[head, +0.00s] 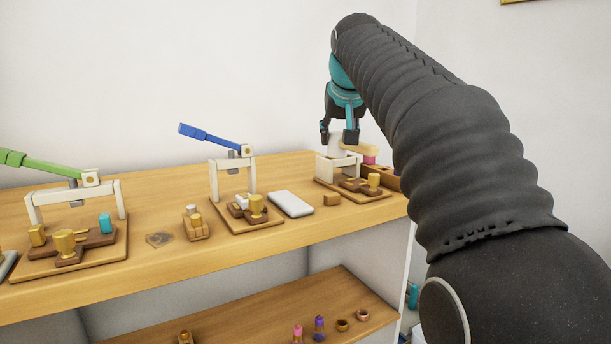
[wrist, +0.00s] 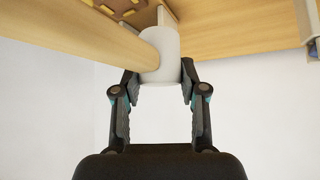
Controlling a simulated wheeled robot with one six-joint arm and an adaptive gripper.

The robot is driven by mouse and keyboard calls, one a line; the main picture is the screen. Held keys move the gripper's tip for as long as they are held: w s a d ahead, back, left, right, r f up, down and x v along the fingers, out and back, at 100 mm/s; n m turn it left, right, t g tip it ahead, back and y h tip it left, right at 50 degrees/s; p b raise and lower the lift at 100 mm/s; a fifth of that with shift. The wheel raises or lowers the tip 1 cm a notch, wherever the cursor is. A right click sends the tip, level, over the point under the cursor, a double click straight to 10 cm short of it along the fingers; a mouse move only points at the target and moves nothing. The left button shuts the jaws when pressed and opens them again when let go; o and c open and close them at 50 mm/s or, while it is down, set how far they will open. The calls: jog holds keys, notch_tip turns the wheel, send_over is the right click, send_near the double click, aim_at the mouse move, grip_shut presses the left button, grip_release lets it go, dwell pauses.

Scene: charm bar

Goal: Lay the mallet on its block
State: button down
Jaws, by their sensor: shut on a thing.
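My gripper (head: 340,137) is shut on the mallet above the right end of the bench. In the wrist view, the fingers (wrist: 159,82) hold its white cylindrical head (wrist: 160,62). Its thick pale wooden handle (wrist: 85,38) runs off to the upper left; in the head view the handle (head: 358,147) points right. The mallet is over or beside the right-hand white frame (head: 337,172); I cannot tell whether they touch.
Two presses stand to the left, one with a blue lever (head: 208,137), one with a green lever (head: 45,164). A white slab (head: 291,203) lies beside the middle press. A brown tray (head: 393,183) is at the right end. A lower shelf (head: 262,322) holds small bottles and rings.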

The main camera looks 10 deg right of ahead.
jog(key=w+a+f, duration=0.1)
jog(key=w, duration=0.1)
jog(key=w+a+f, duration=0.2)
jog(key=w, duration=0.1)
jog(key=w+a+f, duration=0.2)
jog(key=shift+w+f, duration=0.25)
jog(key=shift+f+b, duration=0.75)
jog(key=shift+f, duration=1.25)
jog(key=c, duration=0.9)
grip_release()
jog(key=p+v, duration=0.1)
jog(key=v, duration=1.1)
